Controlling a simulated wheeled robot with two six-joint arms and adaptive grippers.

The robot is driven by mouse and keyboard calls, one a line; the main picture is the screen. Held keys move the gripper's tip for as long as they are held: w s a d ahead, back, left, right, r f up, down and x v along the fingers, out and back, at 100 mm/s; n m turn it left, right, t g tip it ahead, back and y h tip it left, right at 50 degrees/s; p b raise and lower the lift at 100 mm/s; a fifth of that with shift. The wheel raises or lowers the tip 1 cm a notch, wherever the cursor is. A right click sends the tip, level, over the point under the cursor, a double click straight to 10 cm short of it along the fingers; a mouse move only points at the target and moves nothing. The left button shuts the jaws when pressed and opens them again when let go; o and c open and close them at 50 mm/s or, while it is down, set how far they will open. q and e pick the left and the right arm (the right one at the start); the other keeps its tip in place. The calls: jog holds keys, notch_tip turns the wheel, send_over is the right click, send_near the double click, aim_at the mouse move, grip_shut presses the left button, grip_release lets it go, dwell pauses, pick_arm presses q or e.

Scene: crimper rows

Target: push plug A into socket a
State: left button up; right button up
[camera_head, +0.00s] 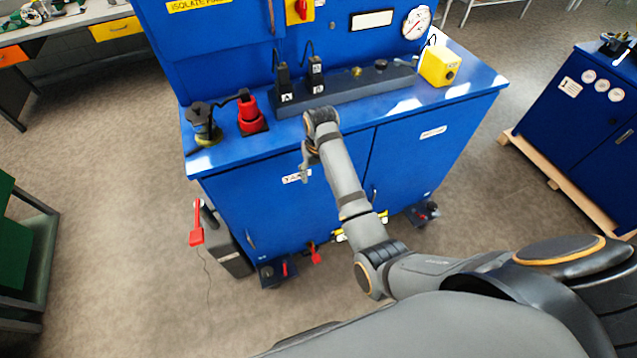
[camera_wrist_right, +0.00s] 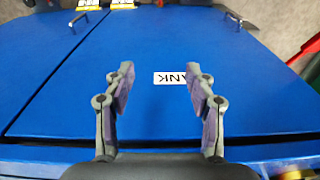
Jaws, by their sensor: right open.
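Plug A (camera_head: 285,85) is a black upright plug with a white label marked A, at the left end of a long dark block (camera_head: 340,92) on the blue cabinet's top. A similar black plug (camera_head: 316,76) with a white label stands just right of it. Further right the block carries a brass-coloured round fitting (camera_head: 356,71) and a dark one (camera_head: 381,64). I cannot tell which is socket a. My right gripper (camera_head: 305,168) is open and empty in front of the cabinet's front face, below plug A. In the wrist view its fingers (camera_wrist_right: 159,70) frame the blue door.
A red connector (camera_head: 249,110) and a dark round fitting (camera_head: 203,122) stand at the left of the cabinet top. A yellow box (camera_head: 439,66) stands at its right. A blue upright panel (camera_head: 220,55) rises behind. The cabinet's front top edge lies between gripper and plugs.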

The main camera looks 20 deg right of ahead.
jog(key=shift+s+d+f, duration=0.1)
jog(key=shift+s+f, duration=0.2)
jog(key=shift+f, duration=0.25)
jog(key=shift+s+d+f, duration=0.1)
jog(key=shift+s+f, duration=0.2)
jog(key=shift+f, duration=0.25)
jog(key=s+d+f+b, duration=0.1)
jog(key=s+f, duration=0.4)
jog(key=f, duration=0.5)
jog(key=s+d+f+b, duration=0.15)
jog(key=s+f, duration=0.35)
jog(key=f, duration=0.6)
jog(key=s+d+f+b, duration=0.15)
jog(key=s+f, duration=0.35)
jog(key=f, duration=0.5)
jog(key=s+d+f, duration=0.2)
jog(key=s+f, duration=0.2)
jog(key=s, duration=0.5)
jog(key=s+d+f, duration=0.2)
jog(key=s+f, duration=0.3)
jog(key=s, duration=0.4)
jog(key=s+d+f+h+b, duration=0.1)
jog(key=s+f, duration=0.3)
jog(key=s, duration=0.6)
jog(key=shift+d+f, duration=0.35)
jog(key=shift+d, duration=0.5)
jog(key=shift+w, duration=0.1)
